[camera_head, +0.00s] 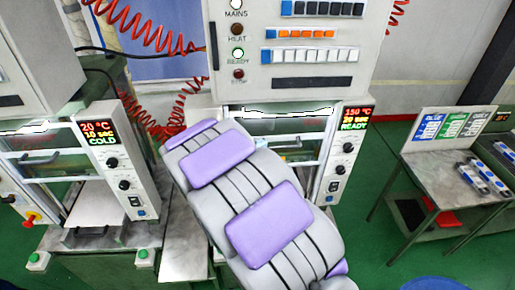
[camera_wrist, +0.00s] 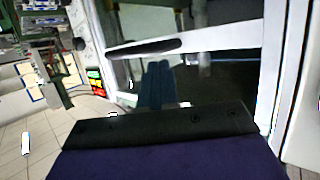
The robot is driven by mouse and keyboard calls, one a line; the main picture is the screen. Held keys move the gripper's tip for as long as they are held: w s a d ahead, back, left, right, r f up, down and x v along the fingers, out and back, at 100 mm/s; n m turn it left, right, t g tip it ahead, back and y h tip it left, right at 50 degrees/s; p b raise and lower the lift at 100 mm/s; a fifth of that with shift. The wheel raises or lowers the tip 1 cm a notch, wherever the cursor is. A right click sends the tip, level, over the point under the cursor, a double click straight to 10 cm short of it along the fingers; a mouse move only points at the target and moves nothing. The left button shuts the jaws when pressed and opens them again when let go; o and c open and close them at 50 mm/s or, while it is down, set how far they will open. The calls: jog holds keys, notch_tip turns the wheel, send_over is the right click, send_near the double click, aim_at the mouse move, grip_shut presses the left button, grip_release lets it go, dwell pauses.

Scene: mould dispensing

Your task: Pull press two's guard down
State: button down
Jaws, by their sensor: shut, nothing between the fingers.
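Two presses stand side by side in the head view; no press number is readable. The right press (camera_head: 347,165), showing 150 °C and READY, has a clear guard with a pale frame (camera_head: 305,142); my arm hides much of it. In the wrist view the guard's pale bar with a dark grip (camera_wrist: 145,48) crosses above my gripper. My gripper (camera_wrist: 158,66) is shut and empty, its fingers dark and narrow, pointing toward the bar. Whether they touch it I cannot tell. In the head view my arm hides the gripper.
The left press (camera_head: 120,160) shows 20 °C and COLD, with a bare bed (camera_head: 97,207) below its guard. A control panel (camera_head: 290,50) and red coiled hoses (camera_head: 140,35) are above. A side table (camera_head: 455,175) with several small parts stands right. Green floor between is clear.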

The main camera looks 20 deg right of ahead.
notch_tip(320, 180, down, 27)
jog(key=b, duration=0.9)
jog(key=shift+d+f, duration=0.15)
jog(key=shift+d, duration=0.05)
